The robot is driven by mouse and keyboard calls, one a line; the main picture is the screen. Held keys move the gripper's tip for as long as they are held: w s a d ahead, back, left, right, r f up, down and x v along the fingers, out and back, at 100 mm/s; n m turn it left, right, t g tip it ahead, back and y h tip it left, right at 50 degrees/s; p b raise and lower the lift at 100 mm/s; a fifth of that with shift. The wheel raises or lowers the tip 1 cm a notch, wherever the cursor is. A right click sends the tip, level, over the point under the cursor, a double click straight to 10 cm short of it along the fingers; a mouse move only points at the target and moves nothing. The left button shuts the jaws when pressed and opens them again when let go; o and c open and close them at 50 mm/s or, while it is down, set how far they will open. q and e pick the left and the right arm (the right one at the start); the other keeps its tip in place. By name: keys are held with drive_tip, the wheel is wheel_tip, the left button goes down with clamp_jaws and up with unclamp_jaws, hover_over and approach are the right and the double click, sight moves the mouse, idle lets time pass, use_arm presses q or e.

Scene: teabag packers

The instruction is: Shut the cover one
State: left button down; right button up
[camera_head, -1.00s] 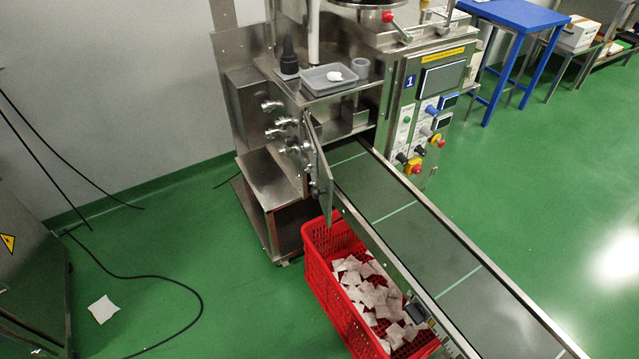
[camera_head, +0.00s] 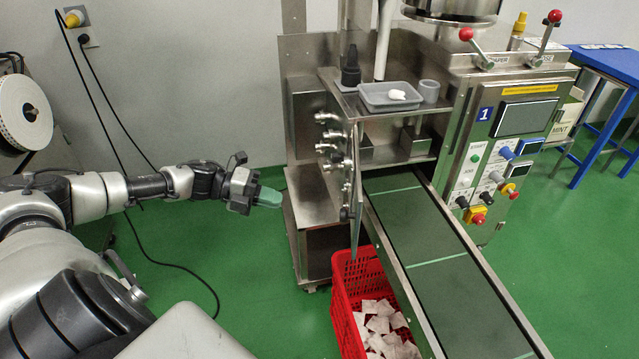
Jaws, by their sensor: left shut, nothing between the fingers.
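The teabag packer marked with a blue "1" plate (camera_head: 485,114) stands at the centre. Its metal cover (camera_head: 356,180) is a thin hinged panel at the front of the open compartment (camera_head: 400,145). It stands swung out, seen nearly edge-on, beside the conveyor's start. My left gripper (camera_head: 268,197) reaches in from the left, with its greenish fingers shut and empty. It is in the air left of the machine and apart from the cover. My right gripper is not in view.
The conveyor (camera_head: 430,235) runs from the machine to the lower right. A red crate (camera_head: 345,290) with teabags stands left of it. A grey tray (camera_head: 391,96) sits on the machine's shelf. Knobs (camera_head: 328,145) stick out left of the cover. Black cables hang at left.

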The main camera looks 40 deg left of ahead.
use_arm(q)
drive_tip(key=r+p+x, duration=0.1)
drive_tip(key=p+x, duration=0.1)
drive_tip(key=x, duration=1.1)
drive_tip(key=shift+w+r, duration=0.15)
drive_tip(key=shift+w, duration=0.05)
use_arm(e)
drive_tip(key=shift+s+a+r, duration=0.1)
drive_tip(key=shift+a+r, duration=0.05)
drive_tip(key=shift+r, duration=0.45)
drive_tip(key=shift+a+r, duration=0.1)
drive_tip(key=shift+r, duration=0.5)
use_arm(q)
drive_tip(key=shift+d, duration=0.2)
